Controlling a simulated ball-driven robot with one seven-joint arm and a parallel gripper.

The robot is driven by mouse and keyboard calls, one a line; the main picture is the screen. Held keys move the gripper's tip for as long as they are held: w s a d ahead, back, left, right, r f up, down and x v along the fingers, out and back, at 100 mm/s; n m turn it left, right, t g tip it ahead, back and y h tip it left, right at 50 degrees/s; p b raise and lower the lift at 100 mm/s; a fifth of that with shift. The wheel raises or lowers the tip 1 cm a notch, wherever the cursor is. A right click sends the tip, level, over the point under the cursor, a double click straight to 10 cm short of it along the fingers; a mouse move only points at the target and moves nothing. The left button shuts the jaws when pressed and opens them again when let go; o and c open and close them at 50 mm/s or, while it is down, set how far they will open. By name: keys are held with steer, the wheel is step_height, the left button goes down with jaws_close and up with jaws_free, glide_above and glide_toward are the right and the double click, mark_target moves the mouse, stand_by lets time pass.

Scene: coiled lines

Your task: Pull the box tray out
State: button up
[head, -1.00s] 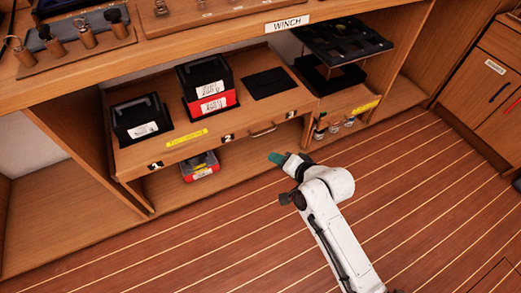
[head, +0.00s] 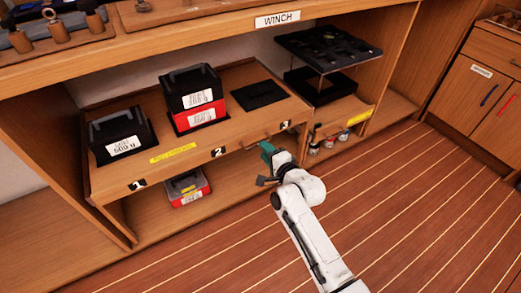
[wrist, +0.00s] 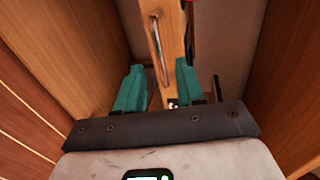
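The box tray (head: 120,171) is a wooden pull-out shelf under the bench, with number tags and a yellow label on its front. It bears a black box (head: 117,137) at left, a black box on a red one (head: 200,112) in the middle, and a flat black pad (head: 258,94). Its metal bar handle (wrist: 157,48) shows in the wrist view on the tray's front edge. My gripper (head: 268,151) is at the tray front near the handle. In the wrist view its teal fingers (wrist: 158,70) are apart, with the handle between them in the picture. Contact cannot be told.
A red and grey box (head: 188,188) sits on the lower shelf below the tray. To the right are a black rack (head: 328,45) and small jars (head: 314,142) under a yellow-labelled shelf. Wooden cabinet sides flank the tray. The striped floor (head: 400,220) in front is clear.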

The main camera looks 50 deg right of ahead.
steer(key=shift+b+x, duration=0.45)
steer(key=shift+x, duration=1.5)
steer(key=shift+c, duration=0.2)
jaws_close()
